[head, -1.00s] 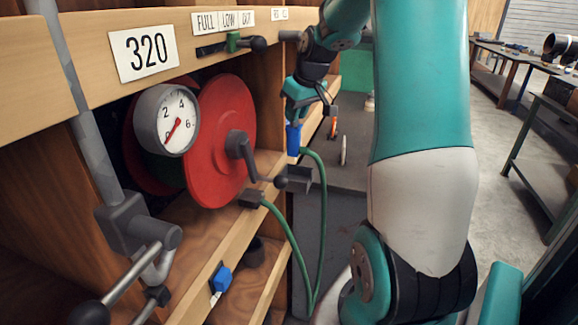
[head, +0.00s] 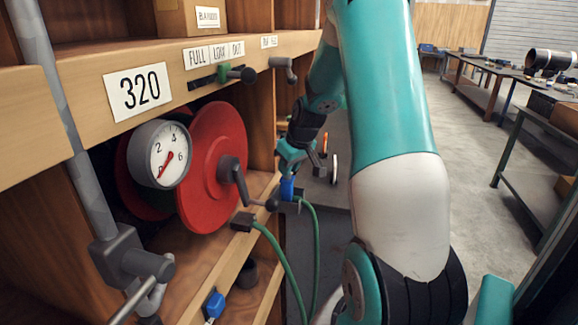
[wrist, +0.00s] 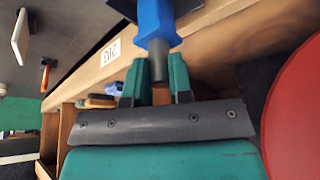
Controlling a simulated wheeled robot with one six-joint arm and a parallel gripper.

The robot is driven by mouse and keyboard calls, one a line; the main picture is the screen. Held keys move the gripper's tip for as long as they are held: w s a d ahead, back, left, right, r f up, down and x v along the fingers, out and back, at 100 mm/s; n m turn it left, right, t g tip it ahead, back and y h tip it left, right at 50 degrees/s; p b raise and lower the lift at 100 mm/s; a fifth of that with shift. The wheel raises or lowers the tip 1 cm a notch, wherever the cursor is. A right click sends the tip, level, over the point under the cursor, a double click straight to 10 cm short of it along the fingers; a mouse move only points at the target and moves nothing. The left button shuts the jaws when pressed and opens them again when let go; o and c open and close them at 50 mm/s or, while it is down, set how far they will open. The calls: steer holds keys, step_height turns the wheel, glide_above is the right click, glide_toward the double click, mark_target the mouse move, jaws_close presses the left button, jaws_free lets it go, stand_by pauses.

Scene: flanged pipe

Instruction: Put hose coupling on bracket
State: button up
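The blue hose coupling (head: 287,188) is upright at the shelf's front edge, with the green hose (head: 316,235) hanging in a loop beside it. My gripper (head: 288,171) is above it. The dark grey bracket (head: 291,207) is on the shelf front, right of the crank knob. The coupling's lower end is at the bracket and overlaps it in the head view; I cannot tell whether it is seated.
A red reel (head: 212,165) with a crank handle (head: 233,180) and a gauge (head: 160,154) stand left of my gripper. A second blue fitting (head: 214,305) hangs lower on the shelf front. Grey floor (head: 470,220) is open at the right.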

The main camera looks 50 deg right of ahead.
steer(key=o, duration=0.4)
steer(key=shift+s+r, duration=0.1)
steer(key=shift+r, duration=0.35)
steer(key=b+v, duration=0.1)
steer(key=v, duration=1)
steer(key=shift+r+b, duration=0.2)
steer(key=shift+b, duration=0.1)
